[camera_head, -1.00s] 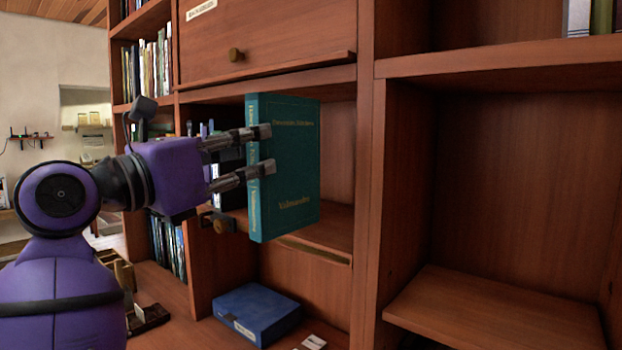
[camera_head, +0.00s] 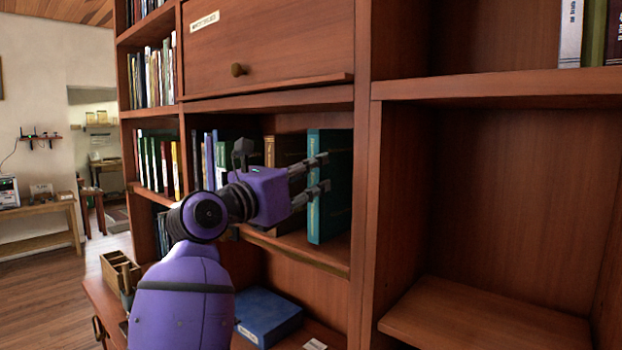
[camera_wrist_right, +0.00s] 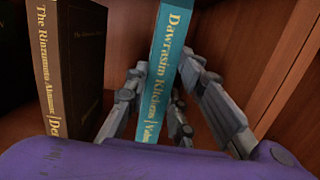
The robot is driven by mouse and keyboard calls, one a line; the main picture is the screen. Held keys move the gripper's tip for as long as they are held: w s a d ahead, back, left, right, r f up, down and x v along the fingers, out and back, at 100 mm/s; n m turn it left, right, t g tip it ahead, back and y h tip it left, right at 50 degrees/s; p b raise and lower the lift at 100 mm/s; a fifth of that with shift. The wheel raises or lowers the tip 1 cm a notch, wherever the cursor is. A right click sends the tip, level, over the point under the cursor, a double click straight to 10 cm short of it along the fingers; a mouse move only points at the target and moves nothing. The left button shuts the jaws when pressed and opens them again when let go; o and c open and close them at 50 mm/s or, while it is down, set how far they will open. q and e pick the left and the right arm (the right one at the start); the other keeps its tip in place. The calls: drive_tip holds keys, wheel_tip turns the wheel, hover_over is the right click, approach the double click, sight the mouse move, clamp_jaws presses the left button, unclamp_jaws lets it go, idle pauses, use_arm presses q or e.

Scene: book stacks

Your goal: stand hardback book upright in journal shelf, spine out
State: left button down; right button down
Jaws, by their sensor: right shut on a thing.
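The teal hardback (camera_head: 336,195) stands upright inside the middle shelf compartment, near its right side wall. My right gripper (camera_head: 325,172) is shut on it, with the fingers on either side of the book near its spine. In the right wrist view, the book's spine (camera_wrist_right: 170,68) faces out towards me, its lettering readable, between the fingers (camera_wrist_right: 167,92). The shelf board's front edge (camera_head: 297,251) runs below it. I cannot tell whether the book's bottom touches the board. My left gripper is out of view.
A dark book with a brown spine (camera_wrist_right: 55,65) stands left of the teal book, with a gap between. More books (camera_head: 207,160) stand further left. A blue box (camera_head: 268,316) lies below. The right compartment (camera_head: 490,310) is empty.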

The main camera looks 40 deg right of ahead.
drive_tip(key=shift+f, duration=0.5)
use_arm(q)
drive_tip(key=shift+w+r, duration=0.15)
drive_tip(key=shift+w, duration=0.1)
use_arm(e)
drive_tip(key=shift+a, duration=0.1)
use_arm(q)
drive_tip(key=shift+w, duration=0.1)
use_arm(e)
drive_tip(key=shift+f, duration=0.1)
drive_tip(key=c, duration=1.9)
unclamp_jaws()
drive_tip(key=shift+f, duration=0.25)
drive_tip(key=shift+c, duration=0.2)
drive_tip(key=o, duration=0.5)
drive_tip(key=shift+r, duration=0.1)
drive_tip(key=shift+c, duration=0.2)
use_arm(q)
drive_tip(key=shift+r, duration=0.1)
